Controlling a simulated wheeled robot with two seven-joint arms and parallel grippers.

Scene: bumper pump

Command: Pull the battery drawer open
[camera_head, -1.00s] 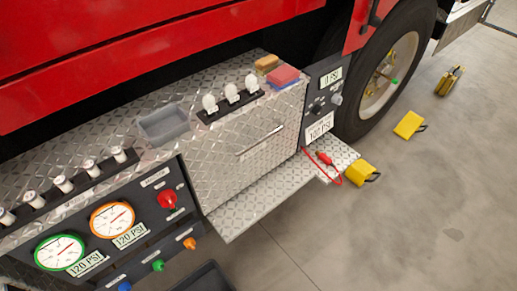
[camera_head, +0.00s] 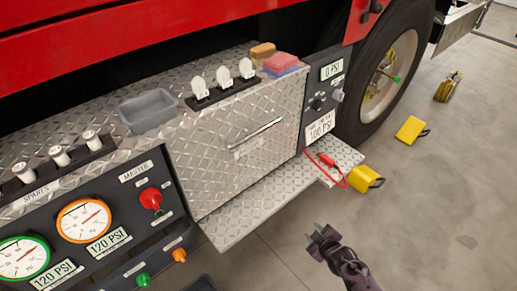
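My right gripper (camera_head: 317,233) is at the bottom centre, in front of and below the drawer, clear of the handle. Its dark fingertips look slightly apart with nothing between them. My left gripper is not in view.
A diamond-plate step (camera_head: 240,215) juts out below the drawer. A red cable clamp (camera_head: 327,160) lies at its right end. A grey tray (camera_head: 148,110), white bulbs and sponges sit on top. A gauge panel (camera_head: 110,225) is left; yellow chocks (camera_head: 365,179) lie right.

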